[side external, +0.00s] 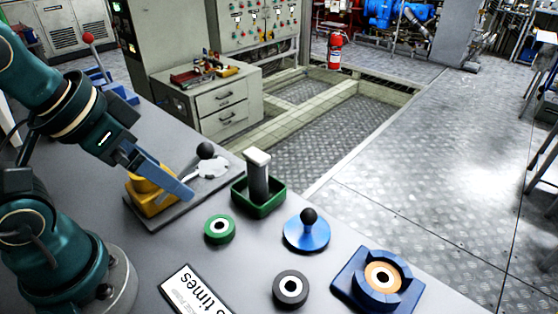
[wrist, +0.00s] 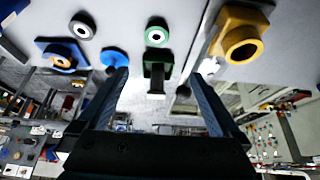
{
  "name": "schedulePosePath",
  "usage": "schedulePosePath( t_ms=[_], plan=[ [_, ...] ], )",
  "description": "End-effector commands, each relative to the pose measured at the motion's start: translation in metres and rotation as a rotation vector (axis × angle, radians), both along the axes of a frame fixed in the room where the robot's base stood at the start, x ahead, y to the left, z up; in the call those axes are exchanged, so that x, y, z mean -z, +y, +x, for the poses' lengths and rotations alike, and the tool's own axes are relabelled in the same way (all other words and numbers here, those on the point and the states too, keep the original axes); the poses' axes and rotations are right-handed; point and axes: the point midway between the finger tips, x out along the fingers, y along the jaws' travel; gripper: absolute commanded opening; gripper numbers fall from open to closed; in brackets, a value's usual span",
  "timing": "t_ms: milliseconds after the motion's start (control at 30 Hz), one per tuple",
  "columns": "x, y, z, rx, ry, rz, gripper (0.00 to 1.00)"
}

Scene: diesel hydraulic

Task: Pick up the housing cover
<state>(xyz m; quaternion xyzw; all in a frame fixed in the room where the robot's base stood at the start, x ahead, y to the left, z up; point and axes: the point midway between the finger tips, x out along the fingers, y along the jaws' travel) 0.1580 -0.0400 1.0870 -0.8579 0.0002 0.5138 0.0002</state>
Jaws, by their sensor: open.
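Two knobbed parts could be the housing cover; I cannot tell which. One is a pale, irregular flat plate (side external: 212,169) with a black ball knob, on a grey base plate (side external: 165,215) beside a yellow housing (side external: 152,200). The other is a round blue disc (side external: 306,236) with a black knob, lying on the table; it also shows in the wrist view (wrist: 112,57). My gripper (side external: 184,190) is above the yellow housing and partly hides it. In the wrist view my gripper (wrist: 160,76) has its fingers wide apart with nothing between them.
A green tray (side external: 259,206) holds an upright grey block. A green ring (side external: 219,229), a black ring (side external: 290,288), a blue holder (side external: 378,285) and a printed sign (side external: 193,292) are on the table. A blue lever device (side external: 118,94) stands at the far left.

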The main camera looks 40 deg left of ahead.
Motion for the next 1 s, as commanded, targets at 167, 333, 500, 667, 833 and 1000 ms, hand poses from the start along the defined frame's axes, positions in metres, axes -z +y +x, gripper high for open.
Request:
schedulePosePath(
  t_ms=[167,333,500,667,833,1000],
  plan=[
    [0.0,0.0,0.0,0.0,0.0,0.0,1.0],
    [0.0,0.0,0.0,0.0,0.0,0.0,0.74],
    [0.0,0.0,0.0,0.0,0.0,0.0,0.74],
    [-0.003,0.001,0.006,0.056,-0.031,0.037,0.74],
    [-0.037,0.025,0.056,0.357,-0.276,0.411,0.74],
    [-0.08,0.033,0.118,0.805,-0.468,0.994,0.74]
  ],
)
